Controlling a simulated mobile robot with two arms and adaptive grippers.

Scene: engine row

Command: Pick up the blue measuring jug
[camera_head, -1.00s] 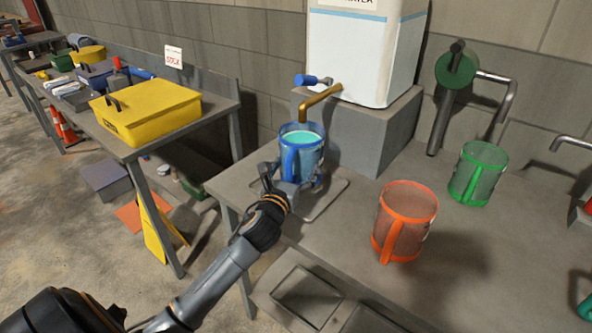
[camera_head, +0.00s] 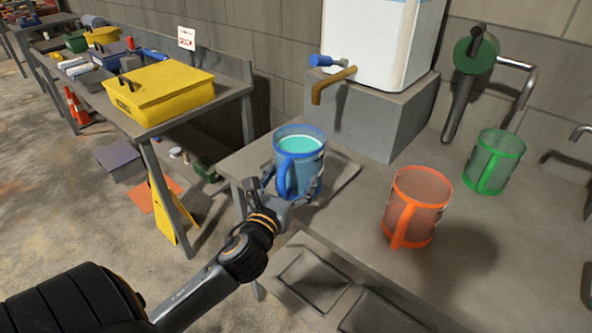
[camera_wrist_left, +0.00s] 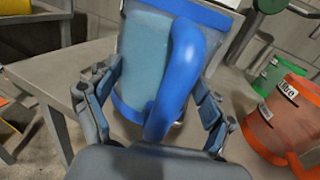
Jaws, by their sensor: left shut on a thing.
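The blue measuring jug (camera_head: 299,152) is clear with blue rims and a blue handle, and holds light teal liquid. It is upright at the left end of the grey bench, in front of the tap. My left gripper (camera_head: 296,192) is shut on the jug's lower body, with a finger on each side. In the left wrist view the jug (camera_wrist_left: 147,55) fills the middle, its handle toward the camera, between the fingers of my left gripper (camera_wrist_left: 152,100). I cannot tell for sure whether its base touches the bench. My right gripper is not in view.
An orange jug (camera_head: 424,200) and a green jug (camera_head: 494,160) stand on the bench (camera_head: 490,240) to the right. A white tank (camera_head: 385,40) with a brass tap (camera_head: 333,82) sits on a grey block (camera_head: 385,115) behind. A yellow box (camera_head: 160,92) is on the left table.

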